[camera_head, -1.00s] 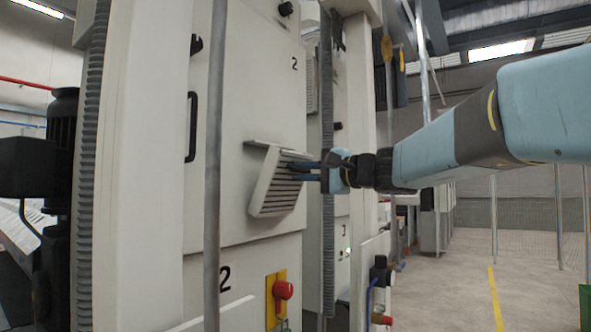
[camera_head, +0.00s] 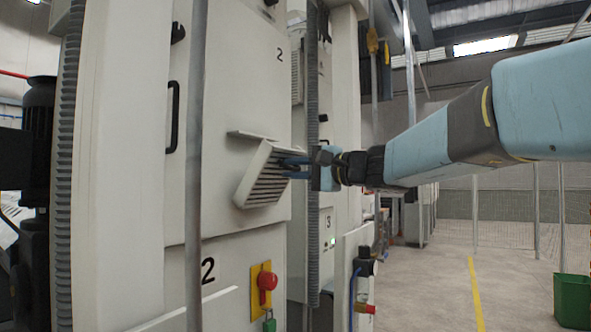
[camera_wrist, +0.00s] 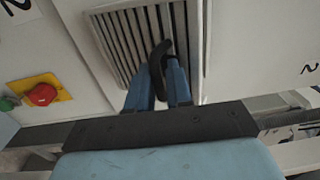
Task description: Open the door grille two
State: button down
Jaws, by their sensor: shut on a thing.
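The door grille two (camera_head: 266,176) is a slatted panel on the pale door (camera_head: 235,90) marked 2. In the head view it stands tilted out from the door, its lower part away from the door face. My gripper (camera_head: 290,168) reaches in from the right, its blue fingers at the grille's right side. In the wrist view, the grille's dark slats (camera_wrist: 140,40) lie just ahead. My gripper (camera_wrist: 170,85) is shut there on a black curved handle (camera_wrist: 158,62) in front of the slats. The exact contact is partly hidden by the fingers.
A red stop button (camera_head: 267,282) on a yellow plate sits below the grille. A vertical grey pole (camera_head: 195,200) stands in front of the door at left. The floor (camera_head: 430,290) at right is open, with a green bin (camera_head: 572,300).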

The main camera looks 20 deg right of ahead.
jog(key=shift+a+f, duration=0.2)
jog(key=shift+f, duration=0.1)
jog(key=c, duration=1.4)
grip_release()
jog(key=shift+o, duration=0.4)
jog(key=shift+w, duration=0.1)
jog(key=shift+r, duration=0.15)
jog(key=shift+d, duration=0.15)
jog(key=v, duration=1.3)
jog(key=shift+s, duration=0.3)
jog(key=shift+d, duration=0.15)
